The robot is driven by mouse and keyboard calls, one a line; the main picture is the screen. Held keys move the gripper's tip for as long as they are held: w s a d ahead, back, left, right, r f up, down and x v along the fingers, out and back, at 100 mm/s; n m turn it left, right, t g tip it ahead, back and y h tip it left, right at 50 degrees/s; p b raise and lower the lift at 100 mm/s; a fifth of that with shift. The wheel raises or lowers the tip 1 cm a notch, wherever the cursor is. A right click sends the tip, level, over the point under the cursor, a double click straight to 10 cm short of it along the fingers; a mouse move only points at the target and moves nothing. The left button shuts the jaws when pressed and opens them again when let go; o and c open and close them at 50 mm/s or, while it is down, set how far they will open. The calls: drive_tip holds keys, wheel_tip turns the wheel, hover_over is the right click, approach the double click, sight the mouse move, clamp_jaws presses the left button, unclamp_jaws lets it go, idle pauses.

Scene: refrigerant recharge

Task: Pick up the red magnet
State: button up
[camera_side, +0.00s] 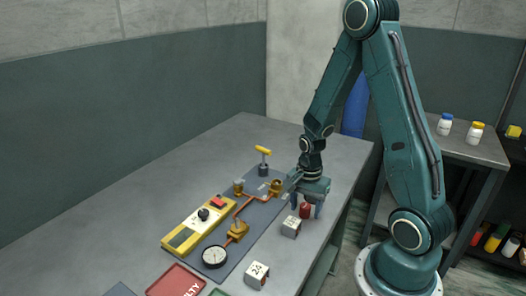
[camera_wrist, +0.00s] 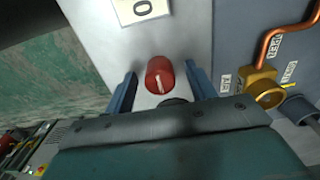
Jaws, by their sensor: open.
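The red magnet (camera_side: 305,210) is a small red cylinder standing on the grey table near its right edge. In the wrist view the red magnet (camera_wrist: 160,75) shows a white mark on its top and sits between the two blue fingers. My gripper (camera_side: 306,207) points down over the magnet with its fingers apart on either side. In the wrist view my gripper (camera_wrist: 159,82) has a visible gap between each finger and the magnet. The palm hides part of the area just below the magnet.
A white numbered block (camera_side: 291,227) stands close in front of the magnet, with another block (camera_side: 257,275) nearer the camera. A grey board (camera_side: 262,213) with copper pipe, brass valves and a gauge (camera_side: 215,257) lies left of the magnet. The table's left side is clear.

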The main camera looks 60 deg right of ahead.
sight(305, 205)
drive_tip(key=shift+c, duration=0.5)
drive_tip(key=c, duration=0.9)
drive_tip(key=shift+r, duration=0.15)
drive_tip(key=shift+c, duration=0.2)
wheel_tip(305, 205, up, 20)
drive_tip(key=shift+w+f, duration=0.1)
drive_tip(key=shift+f, duration=0.1)
